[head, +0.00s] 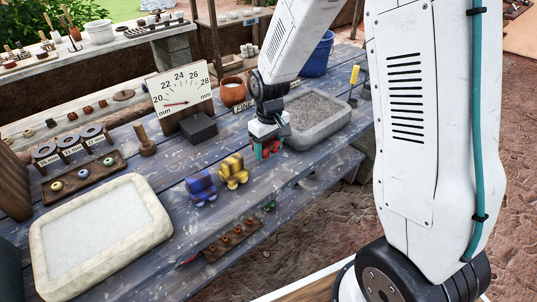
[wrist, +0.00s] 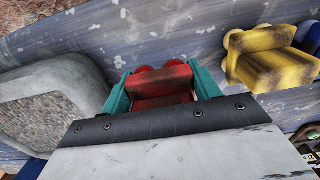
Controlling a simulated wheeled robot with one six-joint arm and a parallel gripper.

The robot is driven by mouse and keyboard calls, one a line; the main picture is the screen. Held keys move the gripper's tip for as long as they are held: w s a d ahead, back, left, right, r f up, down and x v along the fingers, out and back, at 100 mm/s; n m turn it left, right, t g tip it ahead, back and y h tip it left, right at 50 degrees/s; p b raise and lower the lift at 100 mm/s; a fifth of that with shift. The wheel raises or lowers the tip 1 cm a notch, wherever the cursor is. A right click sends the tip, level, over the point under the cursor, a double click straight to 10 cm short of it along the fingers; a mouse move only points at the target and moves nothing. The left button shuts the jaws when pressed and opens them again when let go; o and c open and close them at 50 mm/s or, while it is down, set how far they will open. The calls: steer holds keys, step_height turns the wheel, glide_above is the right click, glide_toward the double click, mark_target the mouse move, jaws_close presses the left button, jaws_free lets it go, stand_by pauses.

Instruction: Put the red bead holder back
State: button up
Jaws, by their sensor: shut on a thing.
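The red bead holder (wrist: 162,86) is held between the teal fingers of my gripper (wrist: 163,95) in the wrist view. In the head view my gripper (head: 265,146) is over the table, and the red holder (head: 272,147) shows only partly between the fingers. I cannot tell whether its underside touches the table. The yellow bead holder (head: 233,171) stands to its left, and the blue bead holder (head: 201,187) is left of that. The yellow one (wrist: 270,55) also shows at the right in the wrist view.
A grey stone tray (head: 335,112) lies right of my gripper. A pale tray of white grains (head: 98,236) is at the front left. A dial gauge (head: 180,92) with a dark block (head: 198,127) stands behind. A small rack of beads (head: 232,239) lies near the front edge.

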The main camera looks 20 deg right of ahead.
mark_target(269, 163)
steer(key=shift+w+f, duration=0.15)
steer(key=shift+f, duration=1.6)
steer(key=shift+f, duration=0.1)
steer(key=o, duration=1.3)
steer(key=shift+c, duration=0.2)
step_height(269, 163, up, 12)
steer(key=shift+d+r, duration=0.1)
steer(key=shift+r, duration=0.05)
steer(key=s+r+m, duration=0.1)
steer(key=s+r, duration=0.3)
steer(key=s, duration=0.5)
steer(key=s+d+r+m, duration=0.1)
steer(key=s+r, duration=0.4)
steer(key=s, duration=0.5)
steer(key=s+d+r+m+t, duration=0.1)
steer(key=s+r, duration=0.4)
steer(key=s, duration=0.4)
steer(key=shift+s+d+m, duration=0.2)
steer(key=shift+s+m, duration=0.1)
